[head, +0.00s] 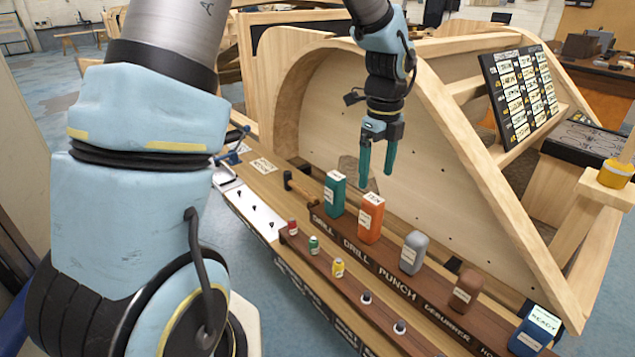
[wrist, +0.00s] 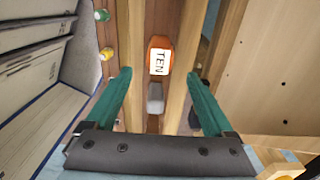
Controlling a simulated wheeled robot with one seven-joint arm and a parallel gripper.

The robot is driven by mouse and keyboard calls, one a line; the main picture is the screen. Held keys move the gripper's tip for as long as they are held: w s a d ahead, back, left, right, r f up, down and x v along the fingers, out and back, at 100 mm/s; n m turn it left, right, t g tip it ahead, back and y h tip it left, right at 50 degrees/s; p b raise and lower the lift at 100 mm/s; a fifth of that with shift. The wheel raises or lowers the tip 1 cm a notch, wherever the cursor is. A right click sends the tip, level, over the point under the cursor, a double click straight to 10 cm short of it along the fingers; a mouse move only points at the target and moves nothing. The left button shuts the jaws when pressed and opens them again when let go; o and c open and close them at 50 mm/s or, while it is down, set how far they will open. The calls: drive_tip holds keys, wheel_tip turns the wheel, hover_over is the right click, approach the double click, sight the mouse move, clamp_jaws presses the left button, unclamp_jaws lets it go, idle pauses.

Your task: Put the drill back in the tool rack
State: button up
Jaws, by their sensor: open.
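My gripper (head: 376,185) is open and empty, pointing down above the long wooden tool rack (head: 391,281). The front strip reads DRILL, DRILL, PUNCH, DEBURRER. A teal block-shaped tool (head: 335,193) and an orange one (head: 371,218) stand upright behind the DRILL labels. I cannot tell which is the task's drill. A grey tool (head: 414,252) stands by PUNCH and a brown one (head: 467,290) by DEBURRER. In the wrist view, the orange tool (wrist: 160,57), marked TEN, and the grey tool (wrist: 155,98) show between my spread fingers (wrist: 159,75), with nothing gripped.
A blue block marked READY (head: 533,330) stands at the rack's right end. Small red, green and yellow pieces (head: 338,268) line a lower front strip. A curved wooden frame panel (head: 440,170) rises close behind the rack. A label board (head: 518,95) leans upper right.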

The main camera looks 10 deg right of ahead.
drive_tip(key=s+a+n, duration=0.2)
drive_tip(key=a+n, duration=1.2)
drive_tip(key=a, duration=0.1)
drive_tip(key=s+a+r+n+t, duration=0.1)
drive_tip(key=s+a+n, duration=0.1)
drive_tip(key=a+n, duration=1.3)
drive_tip(key=shift+t, duration=0.3)
